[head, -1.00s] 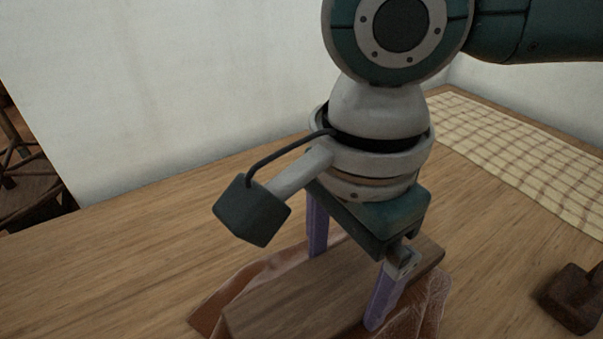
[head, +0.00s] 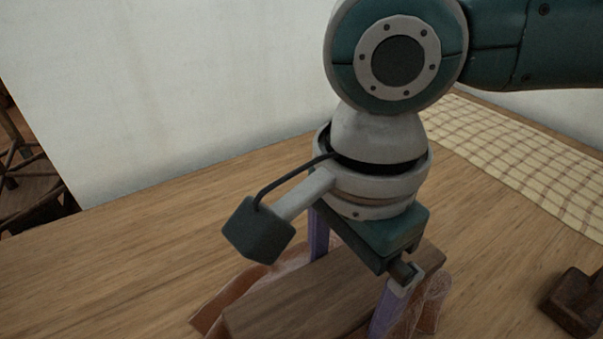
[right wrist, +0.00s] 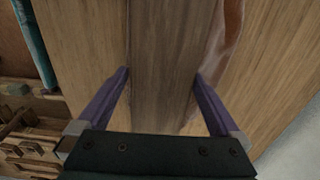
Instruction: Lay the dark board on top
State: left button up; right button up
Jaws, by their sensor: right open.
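The dark brown board (head: 290,303) lies flat on a crumpled, translucent-looking reddish-brown sheet (head: 432,300) on the wooden table, in the lower middle of the head view. My right gripper (head: 347,290) is over the board, pointing down, with one purple finger on each long side. In the right wrist view the board (right wrist: 168,35) runs between the two open fingers (right wrist: 162,75). Whether the fingers touch its sides I cannot tell. The fingertips are partly hidden in the head view. My left gripper is not in view.
The table (head: 120,275) is clear to the left. A cream checked cloth (head: 530,160) lies at the back right, and a dark wooden piece (head: 575,303) stands at the right edge. A white wall (head: 180,80) rises behind. Wooden parts (right wrist: 30,130) show at the wrist view's left.

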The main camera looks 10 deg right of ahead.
aim_at(356, 329)
jog(key=shift+s+r, duration=0.1)
jog(key=shift+r, duration=0.25)
notch_tip(356, 329, up, 12)
jog(key=r+p, duration=0.1)
jog(key=p, duration=0.2)
jog(key=s+a+f+n+y, duration=0.1)
jog(key=a+n, duration=0.2)
jog(key=s+a+f+n+t+y, duration=0.1)
jog(key=s+a+f+n+y, duration=0.1)
jog(key=a+n, duration=0.1)
jog(key=s+a+f+n+y, duration=0.1)
jog(key=a+n+y, duration=0.1)
jog(key=n, duration=0.2)
jog(key=shift+s+a+f+t, duration=0.2)
jog(key=shift+s+a+t, duration=0.05)
jog(key=shift+a+t, duration=0.15)
jog(key=s+d+f+n+t+h, duration=0.1)
jog(key=s+d+f+n+h, duration=0.1)
jog(key=d, duration=0.7)
jog(key=s+d+f+n+t+h, duration=0.1)
jog(key=s+d+f+n, duration=0.3)
jog(key=d, duration=0.5)
jog(key=shift+s+f+h, duration=0.5)
jog(key=shift+s+h, duration=0.25)
jog(key=shift+h, duration=0.05)
notch_tip(356, 329, up, 50)
jog(key=p, duration=4.9)
jog(key=shift+p, duration=0.4)
